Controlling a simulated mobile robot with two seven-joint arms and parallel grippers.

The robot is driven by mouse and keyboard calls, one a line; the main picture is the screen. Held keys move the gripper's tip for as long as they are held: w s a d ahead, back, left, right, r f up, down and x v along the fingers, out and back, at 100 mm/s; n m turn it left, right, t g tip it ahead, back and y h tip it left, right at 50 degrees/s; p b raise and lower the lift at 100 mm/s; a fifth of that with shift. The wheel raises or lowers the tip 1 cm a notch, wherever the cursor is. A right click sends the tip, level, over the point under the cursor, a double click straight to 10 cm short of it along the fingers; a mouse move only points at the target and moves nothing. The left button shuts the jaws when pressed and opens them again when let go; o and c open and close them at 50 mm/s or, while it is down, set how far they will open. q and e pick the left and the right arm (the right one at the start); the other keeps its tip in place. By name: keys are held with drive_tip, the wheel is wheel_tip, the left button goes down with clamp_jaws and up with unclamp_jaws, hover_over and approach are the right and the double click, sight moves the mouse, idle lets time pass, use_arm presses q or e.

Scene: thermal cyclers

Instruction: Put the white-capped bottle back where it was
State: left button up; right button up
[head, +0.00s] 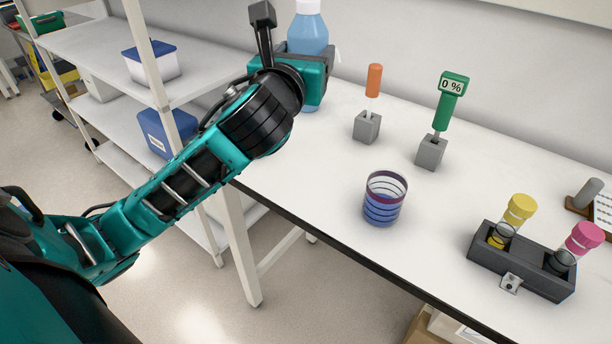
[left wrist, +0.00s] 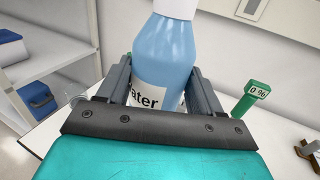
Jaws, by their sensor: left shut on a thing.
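The white-capped bottle (head: 308,35) is light blue and stands upright at the back left of the white table, partly hidden by my left gripper. Its white cap is at the top edge of the head view. In the left wrist view the bottle (left wrist: 165,55) fills the middle, with a label reading "ater". My left gripper (left wrist: 162,85) is shut on the bottle, one finger on each side. In the head view my left gripper (head: 312,75) reaches it from the left. I cannot tell whether the bottle's base touches the table. My right gripper is not in view.
An orange-handled tool (head: 374,80) and a green "0 %" device (head: 452,95) stand in grey blocks right of the bottle. A blue striped beaker (head: 384,200) stands nearer the front. A dark rack (head: 520,262) holds yellow- and pink-capped tubes. White shelving (head: 110,50) stands left.

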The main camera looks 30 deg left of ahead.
use_arm(q)
drive_tip(key=shift+a+r, duration=0.15)
drive_tip(key=shift+r, duration=0.2)
wheel_tip(320, 180, down, 19)
drive_tip(key=b, duration=0.7)
drive_tip(key=shift+f+b, duration=0.3)
drive_tip(key=shift+r, duration=0.1)
drive_tip(key=shift+f, duration=0.2)
drive_tip(key=o, duration=0.8)
drive_tip(key=shift+c, duration=0.2)
